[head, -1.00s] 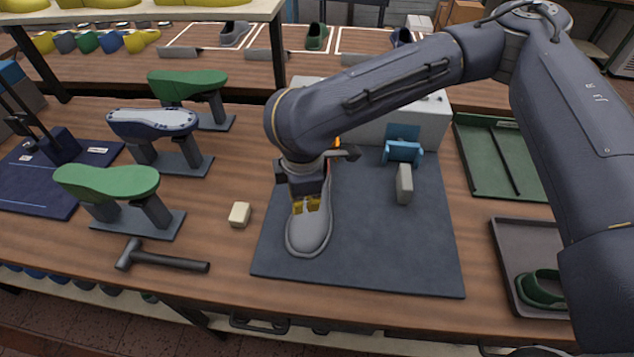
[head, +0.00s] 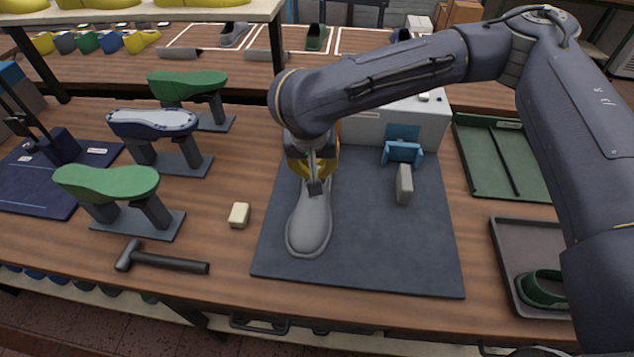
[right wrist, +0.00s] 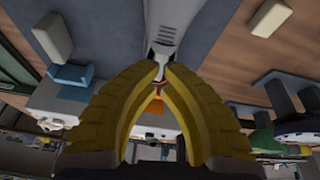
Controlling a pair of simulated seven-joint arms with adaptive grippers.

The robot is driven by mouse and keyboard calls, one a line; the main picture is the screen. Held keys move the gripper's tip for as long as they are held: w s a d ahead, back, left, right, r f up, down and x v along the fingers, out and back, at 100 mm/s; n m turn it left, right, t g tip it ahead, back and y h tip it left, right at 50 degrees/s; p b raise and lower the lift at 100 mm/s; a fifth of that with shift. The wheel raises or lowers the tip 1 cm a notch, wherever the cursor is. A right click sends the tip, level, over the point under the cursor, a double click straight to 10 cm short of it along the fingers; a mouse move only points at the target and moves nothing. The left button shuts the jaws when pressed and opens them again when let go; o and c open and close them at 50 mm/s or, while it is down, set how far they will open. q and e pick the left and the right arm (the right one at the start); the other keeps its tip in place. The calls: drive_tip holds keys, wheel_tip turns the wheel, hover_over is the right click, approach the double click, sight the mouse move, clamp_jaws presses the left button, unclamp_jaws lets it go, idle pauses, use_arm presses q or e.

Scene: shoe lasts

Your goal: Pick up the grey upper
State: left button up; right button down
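The grey upper (head: 309,222) lies on the dark mat, its rounded toe toward the front edge. Its rear part is hidden under my right gripper in the head view. My right gripper (head: 312,178) is over the upper's rear half, pointing down. In the right wrist view the yellow fingers (right wrist: 165,72) curve in, their tips a small gap apart, with the grey upper (right wrist: 165,25) running up to the gap. I cannot tell whether the tips press on it. My left gripper is not in view.
On the dark mat (head: 375,255) stand a small grey block (head: 404,185) and a blue holder (head: 403,152). Shoe lasts on stands (head: 105,185), a hammer (head: 165,262) and a cream block (head: 239,215) are left. A tray (head: 508,270) with a green upper (head: 543,289) is right.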

drive_tip(key=shift+w+f+m, duration=0.1)
drive_tip(key=shift+f+m, duration=0.2)
drive_tip(key=shift+m, duration=0.4)
drive_tip(key=shift+x, duration=4.7)
drive_tip(key=shift+w, duration=0.1)
